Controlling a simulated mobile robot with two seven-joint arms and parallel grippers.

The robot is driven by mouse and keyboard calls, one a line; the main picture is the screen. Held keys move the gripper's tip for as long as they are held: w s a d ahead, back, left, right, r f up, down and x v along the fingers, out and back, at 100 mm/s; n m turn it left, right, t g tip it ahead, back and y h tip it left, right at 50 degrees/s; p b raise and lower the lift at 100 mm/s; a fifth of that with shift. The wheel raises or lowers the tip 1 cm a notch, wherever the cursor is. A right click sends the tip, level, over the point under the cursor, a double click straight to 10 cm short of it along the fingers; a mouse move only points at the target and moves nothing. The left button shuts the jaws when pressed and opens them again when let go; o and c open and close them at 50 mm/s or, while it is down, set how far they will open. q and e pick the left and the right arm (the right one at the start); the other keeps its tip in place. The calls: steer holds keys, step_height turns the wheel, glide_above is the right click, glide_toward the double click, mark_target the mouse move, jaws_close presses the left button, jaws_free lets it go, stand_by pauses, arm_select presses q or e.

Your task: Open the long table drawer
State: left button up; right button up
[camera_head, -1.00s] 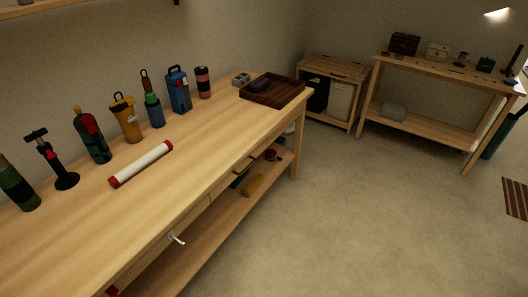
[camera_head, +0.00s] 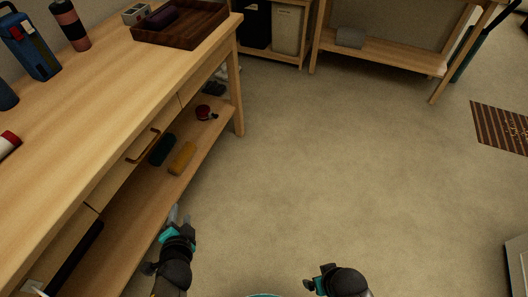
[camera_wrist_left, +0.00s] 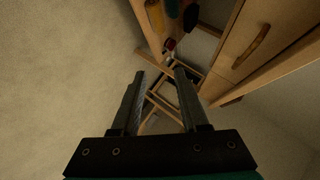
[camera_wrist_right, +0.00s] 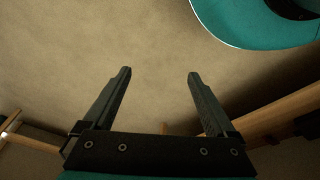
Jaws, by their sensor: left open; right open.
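The long wooden table (camera_head: 95,110) runs along the left of the head view. A drawer front (camera_head: 115,180) with a wooden bar handle (camera_head: 143,146) sits under its top and looks flush. In the left wrist view a drawer front (camera_wrist_left: 236,40) and handle (camera_wrist_left: 251,47) show at upper right. My left gripper (camera_head: 180,214) is open and empty, beside the table's front, nearer to me than the bar handle and apart from it. Its open fingers show in its wrist view (camera_wrist_left: 160,80). My right gripper (camera_head: 308,284) is open over the floor, its fingers empty (camera_wrist_right: 160,76).
A lower shelf (camera_head: 150,215) holds a yellow item (camera_head: 182,158), a dark item (camera_head: 162,149) and a red item (camera_head: 205,112). A dark wooden tray (camera_head: 180,24) lies on the tabletop. A pale handle (camera_head: 33,286) shows at lower left. The floor right of the table is clear.

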arm_select(q)
steer(key=w+a+r+m+t+y+b, duration=0.1)
steer(key=w+a+r+t+b, duration=0.1)
steer(key=w+a+r+b, duration=0.15)
steer(key=m+t+y+b, duration=0.1)
steer(key=t+y+b, duration=0.1)
steer(key=b, duration=0.1)
glide_toward(149, 149)
steer(key=x, duration=0.9)
steer(key=shift+w+a+f+b, duration=0.1)
steer(key=shift+w+a+b, duration=0.05)
steer(key=shift+w+b, duration=0.15)
steer(key=shift+w+a, duration=0.25)
steer(key=shift+w, duration=0.35)
arm_select(e)
steer(key=shift+t, duration=0.6)
steer(key=shift+w+a+r, duration=0.15)
steer(key=shift+w+r, duration=0.8)
steer(key=shift+w, duration=0.05)
steer(key=shift+w+a+r, duration=0.1)
steer(key=shift+w+r, duration=0.85)
arm_select(q)
steer(key=shift+f, duration=0.1)
jaws_close()
